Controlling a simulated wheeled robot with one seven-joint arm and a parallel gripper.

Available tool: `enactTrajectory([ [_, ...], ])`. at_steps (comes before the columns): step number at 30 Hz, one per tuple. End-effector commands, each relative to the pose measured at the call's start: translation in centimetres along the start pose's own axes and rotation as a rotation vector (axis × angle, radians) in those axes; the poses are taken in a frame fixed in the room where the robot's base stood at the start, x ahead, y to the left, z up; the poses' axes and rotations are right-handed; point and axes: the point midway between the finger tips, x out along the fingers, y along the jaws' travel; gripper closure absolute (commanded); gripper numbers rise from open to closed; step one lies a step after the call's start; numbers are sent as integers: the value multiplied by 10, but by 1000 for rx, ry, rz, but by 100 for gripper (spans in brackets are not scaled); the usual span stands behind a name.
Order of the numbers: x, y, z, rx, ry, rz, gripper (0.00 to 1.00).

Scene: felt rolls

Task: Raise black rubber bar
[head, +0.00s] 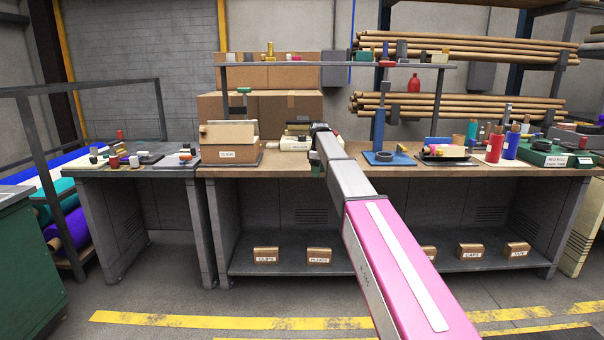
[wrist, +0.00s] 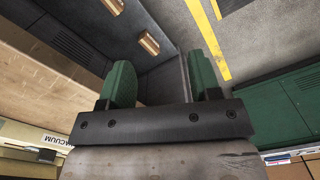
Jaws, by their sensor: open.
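My gripper (wrist: 161,75) shows in the wrist view as two green fingers, apart, with nothing between them. Shelf, bench side and floor show behind the fingers. I cannot pick out the black rubber bar with certainty in either view. Several small dark pieces lie on the benches and the upper shelf, too small to tell apart.
The long bench (head: 345,164) carries a brown box (head: 228,140), a cream machine (head: 297,141), a blue stand (head: 388,157) and coloured rolls (head: 495,146). A raised shelf (head: 285,64) runs above it. A left bench (head: 115,171) holds small items. Floor in front is clear.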

Motion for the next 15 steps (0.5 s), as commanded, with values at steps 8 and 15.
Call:
enactTrajectory([
  [8,136,-92,96,336,-1,-2,43],
  [15,220,-176,171,627,1,1,43],
])
